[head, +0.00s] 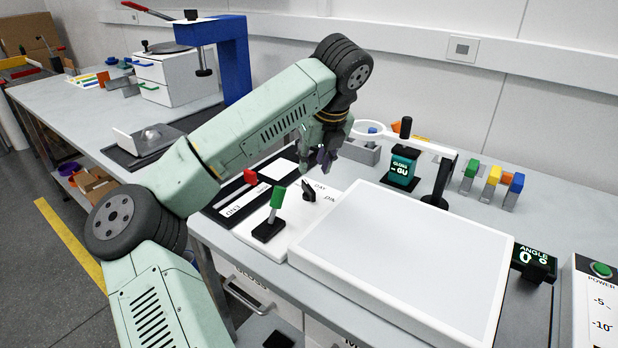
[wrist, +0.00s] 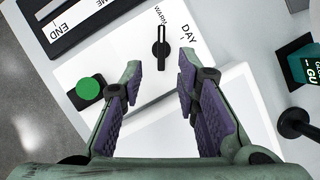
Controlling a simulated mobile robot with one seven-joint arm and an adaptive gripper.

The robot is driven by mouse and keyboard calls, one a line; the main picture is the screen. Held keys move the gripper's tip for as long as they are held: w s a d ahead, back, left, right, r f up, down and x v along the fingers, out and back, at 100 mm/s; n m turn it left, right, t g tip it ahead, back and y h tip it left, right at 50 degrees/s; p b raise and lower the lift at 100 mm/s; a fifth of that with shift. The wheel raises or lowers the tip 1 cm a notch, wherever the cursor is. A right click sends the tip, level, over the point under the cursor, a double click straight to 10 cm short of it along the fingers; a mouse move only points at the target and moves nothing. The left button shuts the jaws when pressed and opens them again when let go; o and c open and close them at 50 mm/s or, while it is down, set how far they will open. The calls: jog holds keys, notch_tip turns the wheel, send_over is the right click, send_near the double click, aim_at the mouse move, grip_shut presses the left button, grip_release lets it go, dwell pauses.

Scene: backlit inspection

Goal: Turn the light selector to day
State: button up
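The light selector is a black knob (head: 308,191) on a white panel beside the light box. In the wrist view the knob (wrist: 161,50) lies ahead of my fingers, with WARM printed at its upper end and DAY to its right. Its long axis runs up the picture, in line with WARM rather than DAY. My gripper (head: 319,166) is above the panel near the knob. In the wrist view my gripper (wrist: 159,82) is open, its purple-padded fingers apart with nothing between them. The knob appears just beyond the fingertips, apart from them.
A green-topped lever (head: 277,198) on a black base stands close to the knob; its green top (wrist: 90,89) is beside the left finger. The raised white light box (head: 405,260) is to the right. A red-handled slider (head: 250,177) and a gloss meter (head: 402,167) are nearby.

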aim_at(308, 185)
jog(key=p+x, duration=0.2)
jog(key=x, duration=0.6)
jog(key=shift+d+f, duration=0.1)
jog(key=shift+f, duration=0.05)
grip_shut()
